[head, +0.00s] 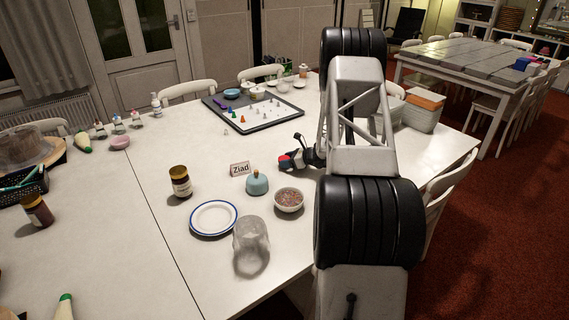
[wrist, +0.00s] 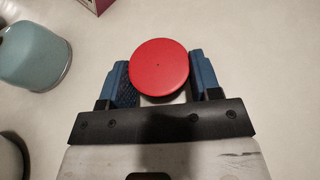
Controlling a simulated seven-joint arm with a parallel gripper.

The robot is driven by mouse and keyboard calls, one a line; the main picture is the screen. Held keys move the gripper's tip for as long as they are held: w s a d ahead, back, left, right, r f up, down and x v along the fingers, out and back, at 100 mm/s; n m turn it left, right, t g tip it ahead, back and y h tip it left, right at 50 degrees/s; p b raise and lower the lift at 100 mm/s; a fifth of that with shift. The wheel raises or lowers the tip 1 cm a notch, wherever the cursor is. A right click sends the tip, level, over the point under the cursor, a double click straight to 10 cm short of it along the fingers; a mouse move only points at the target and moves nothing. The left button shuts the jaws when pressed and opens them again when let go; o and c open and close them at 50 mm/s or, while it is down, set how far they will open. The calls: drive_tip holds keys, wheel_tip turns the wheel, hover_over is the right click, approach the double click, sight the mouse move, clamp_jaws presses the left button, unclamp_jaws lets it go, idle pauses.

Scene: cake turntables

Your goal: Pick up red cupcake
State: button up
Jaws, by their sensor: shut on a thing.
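The red cupcake shows in the wrist view as a round, smooth red top (wrist: 160,66) with a small dark dot at its centre. A pale part shows just below the red top. My gripper (wrist: 158,82) has its blue fingers on the left and right sides of it and is shut on it. In the head view my gripper (head: 294,159) is low over the white table, right of the name card, with a bit of red showing at its tip. The cupcake's lower part is mostly hidden, and I cannot tell whether it touches the table.
A teal lidded pot (head: 257,184) stands close by, left of my gripper; it also shows in the wrist view (wrist: 30,52). Near it are a "Ziad" card (head: 240,169), a bowl (head: 289,205), a plate (head: 213,231), a brown jar (head: 181,184) and a glass (head: 251,245). A game tray (head: 247,129) lies behind.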

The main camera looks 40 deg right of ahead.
drive_tip(key=shift+r, duration=0.2)
drive_tip(key=shift+r, duration=4.85)
